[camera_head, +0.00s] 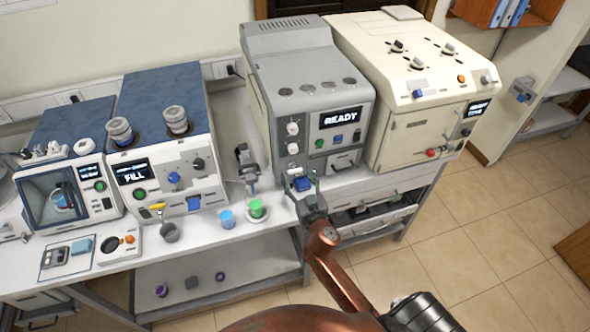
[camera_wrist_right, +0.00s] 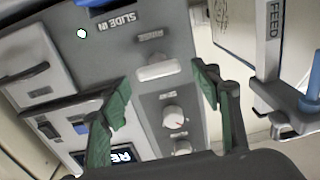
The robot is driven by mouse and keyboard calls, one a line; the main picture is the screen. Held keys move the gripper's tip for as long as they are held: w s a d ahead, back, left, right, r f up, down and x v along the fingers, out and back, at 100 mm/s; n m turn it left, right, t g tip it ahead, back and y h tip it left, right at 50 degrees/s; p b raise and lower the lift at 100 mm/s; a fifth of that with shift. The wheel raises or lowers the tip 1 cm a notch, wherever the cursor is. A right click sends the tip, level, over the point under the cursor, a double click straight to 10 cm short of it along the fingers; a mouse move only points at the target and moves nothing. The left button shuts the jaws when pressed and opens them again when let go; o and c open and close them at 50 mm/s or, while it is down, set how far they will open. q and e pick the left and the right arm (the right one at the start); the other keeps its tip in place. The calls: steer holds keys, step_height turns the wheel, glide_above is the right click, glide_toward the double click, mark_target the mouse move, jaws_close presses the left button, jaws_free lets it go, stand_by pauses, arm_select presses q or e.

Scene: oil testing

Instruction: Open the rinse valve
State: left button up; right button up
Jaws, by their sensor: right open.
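The rinse valve (camera_wrist_right: 158,68) is a white bar-shaped handle under an upside-down RINSE label on a grey panel in the wrist view. In the head view it belongs to the grey machine (camera_head: 318,68), but I cannot make it out clearly near my gripper. My right gripper (camera_head: 304,180) is in front of the lower part of that machine. In the wrist view its green-padded fingers (camera_wrist_right: 163,90) are spread apart, with the handle showing between and beyond them. They hold nothing. My left gripper is not in view.
A white knob (camera_wrist_right: 173,117) sits beside the valve. A FEED post (camera_wrist_right: 268,50) with a blue part stands right of the fingers in the wrist view. A cream machine (camera_head: 400,95) stands right.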

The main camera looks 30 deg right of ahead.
mark_target(296, 171)
steer(key=shift+x, duration=1.6)
steer(key=c, duration=1.2)
